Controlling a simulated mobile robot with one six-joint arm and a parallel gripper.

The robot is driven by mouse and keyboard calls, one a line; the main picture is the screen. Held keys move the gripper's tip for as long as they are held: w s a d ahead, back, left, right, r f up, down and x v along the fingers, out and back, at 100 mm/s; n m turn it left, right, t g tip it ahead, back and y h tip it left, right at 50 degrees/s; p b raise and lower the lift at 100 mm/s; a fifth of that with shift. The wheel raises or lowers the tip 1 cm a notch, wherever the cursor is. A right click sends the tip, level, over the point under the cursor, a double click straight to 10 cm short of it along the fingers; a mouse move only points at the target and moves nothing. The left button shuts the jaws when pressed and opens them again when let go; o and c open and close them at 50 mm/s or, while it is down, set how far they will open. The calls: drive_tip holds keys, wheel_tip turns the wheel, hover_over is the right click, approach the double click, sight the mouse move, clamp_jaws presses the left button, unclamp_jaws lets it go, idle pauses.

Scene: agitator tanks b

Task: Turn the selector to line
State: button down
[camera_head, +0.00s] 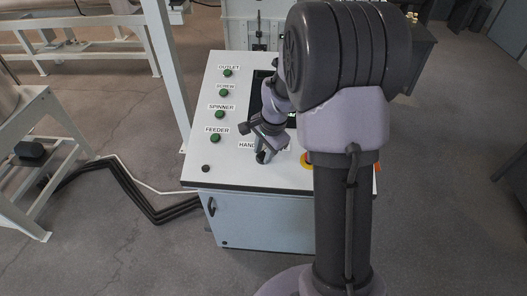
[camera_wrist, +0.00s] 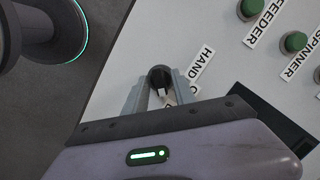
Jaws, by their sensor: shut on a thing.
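The selector (camera_wrist: 160,76) is a small dark round knob on the white panel top, with a light mark on its near side, beside the HAND label (camera_wrist: 203,65). My gripper (camera_wrist: 158,90) has its two grey fingers on either side of the knob and is shut on it. In the head view my gripper (camera_head: 263,153) reaches down to the panel at the HAND label (camera_head: 247,145). Most of the selector and the label on its other side are hidden there by my arm and gripper, so the line position cannot be read.
The white control cabinet (camera_head: 235,215) carries a column of green buttons (camera_head: 219,114) labelled OUTLET, SCREW, SPINNER and FEEDER. A dark screen (camera_head: 256,97) and a yellow-ringed button (camera_head: 306,160) are partly behind my arm. Black cables (camera_head: 135,192) lie on the floor to the left.

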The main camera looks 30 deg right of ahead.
drive_tip(key=c, duration=1.4)
unclamp_jaws()
drive_tip(key=shift+r, duration=0.1)
drive_tip(key=a+p+v, duration=0.1)
drive_tip(key=p+v, duration=0.6)
drive_tip(key=v, duration=1)
drive_tip(key=shift+d, duration=0.5)
drive_tip(key=shift+r, duration=0.1)
